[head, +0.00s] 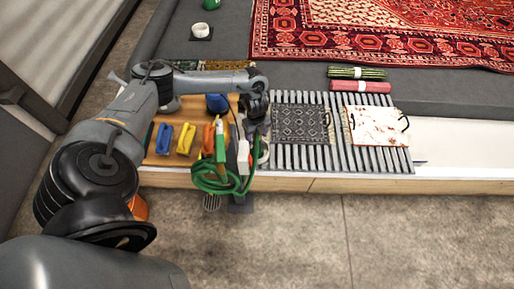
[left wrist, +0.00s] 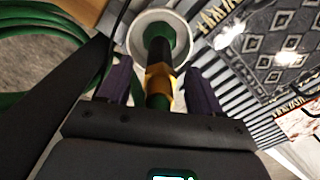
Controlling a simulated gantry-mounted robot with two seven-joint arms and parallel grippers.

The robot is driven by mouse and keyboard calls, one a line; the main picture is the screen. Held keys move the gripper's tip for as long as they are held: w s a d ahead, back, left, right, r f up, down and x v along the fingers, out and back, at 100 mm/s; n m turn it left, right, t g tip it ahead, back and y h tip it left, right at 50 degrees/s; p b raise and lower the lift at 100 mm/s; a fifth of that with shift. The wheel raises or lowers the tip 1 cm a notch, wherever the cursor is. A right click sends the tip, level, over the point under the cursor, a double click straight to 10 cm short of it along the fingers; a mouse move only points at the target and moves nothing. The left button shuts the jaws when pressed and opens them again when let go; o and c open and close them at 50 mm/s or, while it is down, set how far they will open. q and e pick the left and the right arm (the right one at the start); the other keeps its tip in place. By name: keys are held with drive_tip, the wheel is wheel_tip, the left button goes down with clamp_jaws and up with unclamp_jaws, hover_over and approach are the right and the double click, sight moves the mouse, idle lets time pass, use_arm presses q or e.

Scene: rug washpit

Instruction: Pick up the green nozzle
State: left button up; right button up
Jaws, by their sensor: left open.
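The green nozzle (left wrist: 158,97), dark green to black with a brass-yellow collar, stands between the fingers of my left gripper (left wrist: 158,72) in the left wrist view. Its far end lies over a white ring-shaped holder (left wrist: 135,38). The two dark purple finger pads are apart, one on each side, with a gap to the nozzle. In the head view my left gripper (head: 257,125) points down above the board's right end and hides most of the nozzle there. The white ring (head: 263,152) shows just below it. My right gripper is in neither view.
A green hose coil (head: 215,183) hangs over the front edge, left of the gripper. Yellow clips (head: 185,139), an orange tool (head: 208,138) and a blue item (head: 217,103) crowd the board. A slatted rack (head: 336,150) with a dark patterned sample (head: 300,124) stands to the right.

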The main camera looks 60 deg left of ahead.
use_arm(q)
wheel_tip(320, 180, down, 3)
drive_tip(key=shift+f+b, duration=0.1)
drive_tip(key=shift+b, duration=0.65)
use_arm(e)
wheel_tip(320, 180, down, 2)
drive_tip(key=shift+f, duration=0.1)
use_arm(q)
drive_tip(key=shift+c, duration=0.3)
drive_tip(key=c, duration=1)
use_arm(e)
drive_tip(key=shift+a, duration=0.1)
